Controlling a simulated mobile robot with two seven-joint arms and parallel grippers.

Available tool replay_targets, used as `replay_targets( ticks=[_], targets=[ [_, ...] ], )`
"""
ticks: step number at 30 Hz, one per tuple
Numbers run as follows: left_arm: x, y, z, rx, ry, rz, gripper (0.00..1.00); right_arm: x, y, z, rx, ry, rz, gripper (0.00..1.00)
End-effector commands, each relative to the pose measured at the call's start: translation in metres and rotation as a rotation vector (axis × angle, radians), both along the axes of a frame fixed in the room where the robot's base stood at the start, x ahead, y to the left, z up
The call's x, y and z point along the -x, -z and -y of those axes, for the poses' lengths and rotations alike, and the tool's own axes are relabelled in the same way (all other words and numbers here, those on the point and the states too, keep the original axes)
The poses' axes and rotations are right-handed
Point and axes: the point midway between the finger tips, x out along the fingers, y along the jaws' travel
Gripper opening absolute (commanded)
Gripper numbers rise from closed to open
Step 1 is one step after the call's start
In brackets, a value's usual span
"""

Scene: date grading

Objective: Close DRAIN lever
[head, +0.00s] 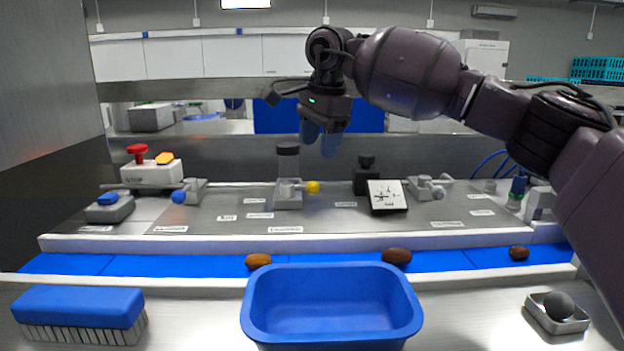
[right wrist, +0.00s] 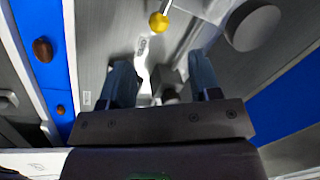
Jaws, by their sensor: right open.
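Three levers stand on the grey panel behind the belt: one with a blue knob (head: 179,196) at left, one with a yellow knob (head: 312,187) in the middle, one with a grey knob (head: 438,193) at right. Their labels are too small to read, so I cannot tell which is DRAIN. My right gripper (head: 320,140) is open and empty, above and behind the yellow-knobbed lever, apart from it. In the right wrist view the yellow knob (right wrist: 158,22) lies beyond the fingertips, near the top edge. My left gripper is not in view.
A blue tub (head: 332,338) stands in front of the blue belt (head: 185,264), which carries several dates. A brush (head: 78,308) lies at left, a small dish (head: 540,318) with a dark ball at right. A dial (head: 387,196) and a red-buttoned box (head: 150,174) stand on the panel.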

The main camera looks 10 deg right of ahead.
Motion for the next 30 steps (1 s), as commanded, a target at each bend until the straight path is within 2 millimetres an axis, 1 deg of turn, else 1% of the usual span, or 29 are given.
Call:
replay_targets(
  ticks=[1, 4, 9, 12, 15, 21, 29, 30],
  targets=[
    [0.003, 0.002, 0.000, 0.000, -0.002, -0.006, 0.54, -0.001, 0.009, 0.000, 0.002, -0.001, -0.004, 0.57],
    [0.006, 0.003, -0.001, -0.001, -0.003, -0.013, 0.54, -0.004, 0.026, -0.002, 0.002, 0.000, -0.004, 0.57],
    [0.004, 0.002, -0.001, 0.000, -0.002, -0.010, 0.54, -0.009, 0.054, -0.003, 0.001, 0.000, -0.003, 0.57],
    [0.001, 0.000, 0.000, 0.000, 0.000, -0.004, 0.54, -0.012, 0.068, -0.005, 0.001, 0.000, -0.003, 0.57],
    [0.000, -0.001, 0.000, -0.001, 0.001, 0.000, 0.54, -0.014, 0.079, -0.006, 0.001, 0.000, -0.002, 0.57],
    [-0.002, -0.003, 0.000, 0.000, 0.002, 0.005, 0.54, -0.016, 0.090, -0.006, 0.000, 0.000, -0.001, 0.57],
    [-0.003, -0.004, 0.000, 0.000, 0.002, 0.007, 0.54, -0.016, 0.091, -0.006, 0.000, 0.000, -0.001, 0.57],
    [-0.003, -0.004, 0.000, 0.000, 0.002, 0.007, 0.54, -0.016, 0.091, -0.006, 0.000, 0.000, -0.001, 0.56]
  ],
)
